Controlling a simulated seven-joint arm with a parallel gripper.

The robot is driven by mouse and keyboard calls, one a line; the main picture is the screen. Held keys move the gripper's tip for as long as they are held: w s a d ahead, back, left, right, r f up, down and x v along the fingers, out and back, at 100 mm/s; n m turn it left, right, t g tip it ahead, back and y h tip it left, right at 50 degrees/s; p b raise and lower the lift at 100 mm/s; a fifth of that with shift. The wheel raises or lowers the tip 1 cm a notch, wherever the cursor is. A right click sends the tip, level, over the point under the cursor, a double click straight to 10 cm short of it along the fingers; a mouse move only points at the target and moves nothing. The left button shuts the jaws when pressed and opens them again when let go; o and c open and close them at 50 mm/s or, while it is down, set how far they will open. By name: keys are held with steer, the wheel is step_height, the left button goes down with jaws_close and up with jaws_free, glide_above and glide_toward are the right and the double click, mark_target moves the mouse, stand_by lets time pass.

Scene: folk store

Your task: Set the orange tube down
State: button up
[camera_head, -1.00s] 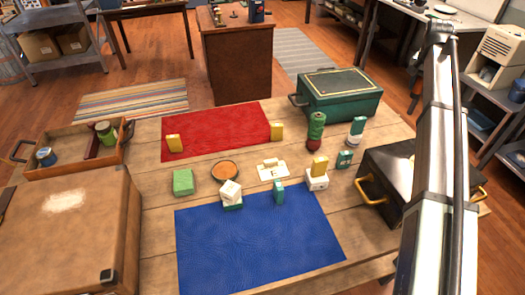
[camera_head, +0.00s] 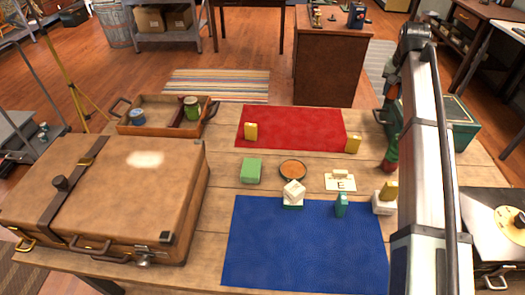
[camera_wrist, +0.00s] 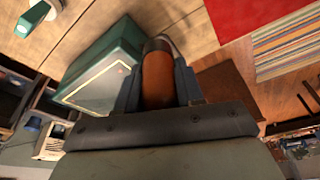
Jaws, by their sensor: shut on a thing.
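The orange tube (camera_wrist: 157,82) shows in the wrist view between the two fingers of my gripper (camera_wrist: 157,88), which is shut on it. A dark band and a paler end show at the tube's far end. The tube appears above the scene, with the table's wood behind its far end; its exact height is hard to tell. In the head view my arm stands at the right, and I cannot make out the tube there.
A green metal box (camera_wrist: 97,68) is close beside the gripper; in the head view my arm partly hides it. The table holds a red mat (camera_head: 290,126), a blue mat (camera_head: 300,250), a brown suitcase (camera_head: 100,205), a wooden tray (camera_head: 155,128) and several small blocks.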

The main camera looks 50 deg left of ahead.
steer(key=s+a+n, duration=0.3)
steer(key=s+a, duration=0.8)
steer(key=s, duration=0.3)
steer(key=s+a+n+g+y, duration=0.1)
steer(key=s+a+n, duration=0.2)
steer(key=s+a, duration=0.8)
steer(key=s+a+n+y, duration=0.1)
steer(key=s+a+n, duration=0.3)
steer(key=s+a, duration=0.8)
steer(key=s, duration=0.6)
steer(key=shift+s+g, duration=0.3)
steer(key=shift+g, duration=0.1)
step_height(320, 180, down, 10)
steer(key=shift+f, duration=5.5)
steer(key=shift+f, duration=0.15)
steer(key=o, duration=0.8)
